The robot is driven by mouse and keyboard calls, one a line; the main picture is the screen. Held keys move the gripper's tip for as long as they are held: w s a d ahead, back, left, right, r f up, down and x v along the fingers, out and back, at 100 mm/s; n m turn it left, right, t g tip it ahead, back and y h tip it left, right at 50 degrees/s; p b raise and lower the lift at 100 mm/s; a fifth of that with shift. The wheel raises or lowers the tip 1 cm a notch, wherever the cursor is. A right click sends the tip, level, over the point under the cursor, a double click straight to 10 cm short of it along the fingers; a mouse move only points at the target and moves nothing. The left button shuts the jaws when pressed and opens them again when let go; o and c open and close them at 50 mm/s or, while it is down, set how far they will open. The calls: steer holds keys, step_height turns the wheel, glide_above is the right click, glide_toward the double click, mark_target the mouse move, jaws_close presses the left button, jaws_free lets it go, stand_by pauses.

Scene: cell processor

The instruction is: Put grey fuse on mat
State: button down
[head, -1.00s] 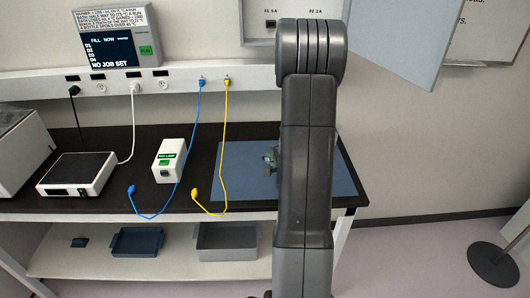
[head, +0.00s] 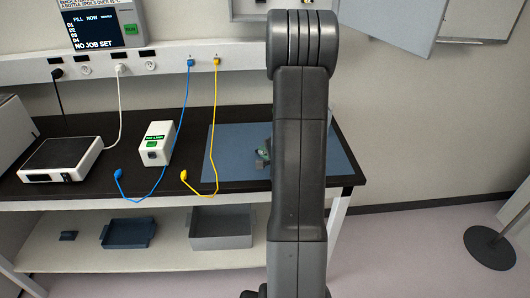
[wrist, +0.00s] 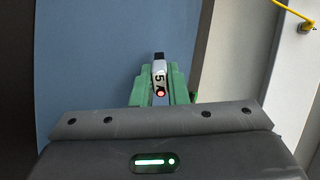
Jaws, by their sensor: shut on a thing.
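My gripper (wrist: 159,88) has green fingers and is shut on a small fuse (wrist: 159,72). The fuse has a pale grey body with a "5 A" label, a dark far end and a reddish near end. The blue mat (wrist: 90,60) lies behind and below the fuse in the wrist view; the height between them is hard to judge. In the head view the mat (head: 230,165) lies on the right end of the dark bench top. My gripper (head: 263,152) shows there in front of the mat, mostly hidden by my arm, and the fuse cannot be made out.
A white box with a green label (head: 157,145) stands left of the mat. A scale-like device (head: 60,160) sits further left. Grey trays (head: 220,240) rest on the lower shelf. Bare mat lies around the gripper.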

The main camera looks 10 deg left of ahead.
steer(key=c, duration=1.3)
jaws_free()
steer(key=shift+c, duration=0.2)
steer(key=p+v, duration=0.1)
steer(key=v, duration=1.2)
steer(key=shift+s+d, duration=0.25)
steer(key=shift+s, duration=0.1)
steer(key=shift+r, duration=0.15)
steer(key=b+x, duration=0.1)
steer(key=x, duration=0.9)
steer(key=shift+w, duration=0.15)
